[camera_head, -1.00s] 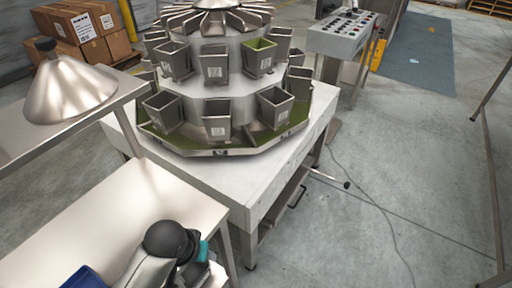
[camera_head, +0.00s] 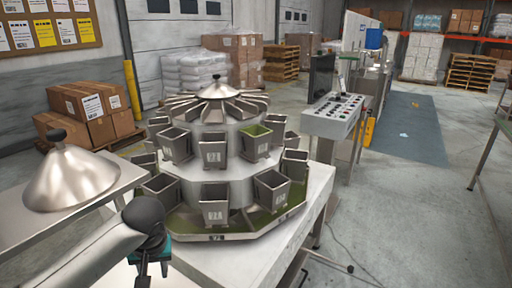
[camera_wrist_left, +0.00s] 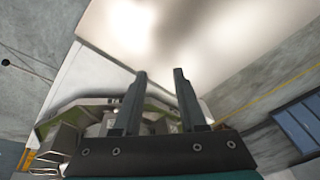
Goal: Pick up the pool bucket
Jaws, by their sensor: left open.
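A round multi-tier weigher (camera_head: 233,195) carries two rings of grey metal buckets. In the upper ring, one bucket (camera_head: 255,146) has a green interior; a labelled bucket (camera_head: 213,152) hangs left of it. The lower ring includes a front bucket (camera_head: 214,206) and another to its right (camera_head: 271,190). I cannot tell which one is the pool bucket. My left gripper (camera_head: 153,272) points down in front of the weigher at lower left, apart from the buckets. In the left wrist view its fingers (camera_wrist_left: 160,74) are spread with nothing between them. My right gripper is not in view.
A metal cone with a black knob (camera_head: 71,178) stands on a shelf at left. The weigher rests on a pale table (camera_head: 262,258). A control panel (camera_head: 335,112) stands behind right. Cardboard boxes (camera_head: 90,108) are stacked at back left.

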